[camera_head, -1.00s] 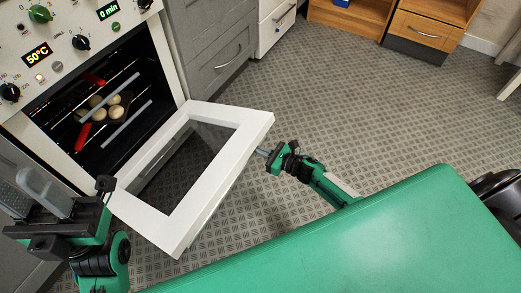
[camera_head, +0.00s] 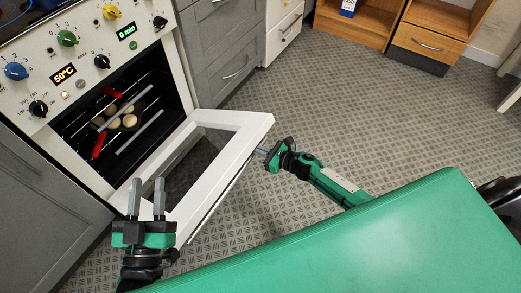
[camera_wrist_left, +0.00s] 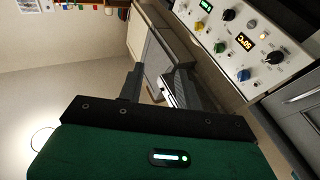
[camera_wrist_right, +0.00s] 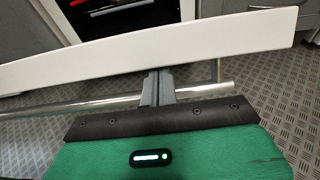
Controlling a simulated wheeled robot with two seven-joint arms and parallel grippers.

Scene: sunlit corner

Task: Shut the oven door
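The white oven door (camera_head: 222,170) stands partly open, tilted out from the oven front, with its dark glass pane facing up. Its metal handle bar (camera_wrist_right: 90,106) runs along the outer face in the right wrist view. My right gripper (camera_head: 262,152) is at the door's far right edge. Its fingers (camera_wrist_right: 158,87) are together, over the bar and close against the door; contact is unclear. My left gripper (camera_head: 147,198) is open and empty, fingers pointing up, in front of the door's near left corner and partly hiding it. The left wrist view shows its fingers (camera_wrist_left: 160,85) apart.
The oven's interior holds a tray with several round pale items (camera_head: 128,120) and red-handled bars. The control panel (camera_head: 90,50) with knobs is above. Grey drawers (camera_head: 225,55) stand right of the oven. Patterned floor (camera_head: 340,110) is clear beyond the door.

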